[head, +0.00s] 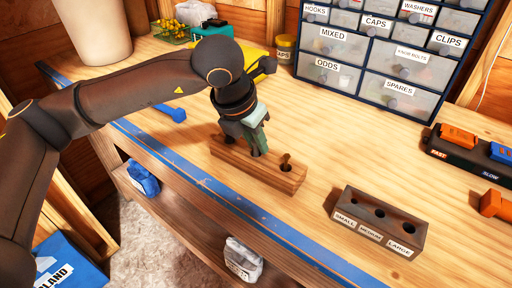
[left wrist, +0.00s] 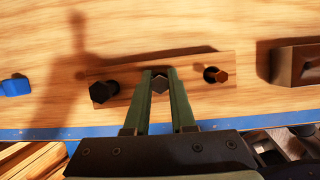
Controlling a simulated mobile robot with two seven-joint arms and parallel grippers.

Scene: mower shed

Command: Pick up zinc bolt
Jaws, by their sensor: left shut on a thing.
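The zinc bolt (left wrist: 159,85), with a grey hex head, sits between the fingertips of my left gripper (left wrist: 160,76) in the left wrist view. In the head view my left gripper (head: 256,148) reaches down to the wooden block (head: 285,183) and is shut on this bolt, which its fingers largely hide there. I cannot tell whether the bolt is clear of its hole. A larger black bolt (left wrist: 103,92) stands at the block's left end. A copper-coloured bolt (head: 286,160) stands at its right end, also in the left wrist view (left wrist: 220,75). My right gripper is not in view.
A dark block with holes marked small, medium and large (head: 345,226) stands to the right. A drawer cabinet (head: 357,85) stands behind. Blue tape (head: 220,186) runs along the bench's front edge.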

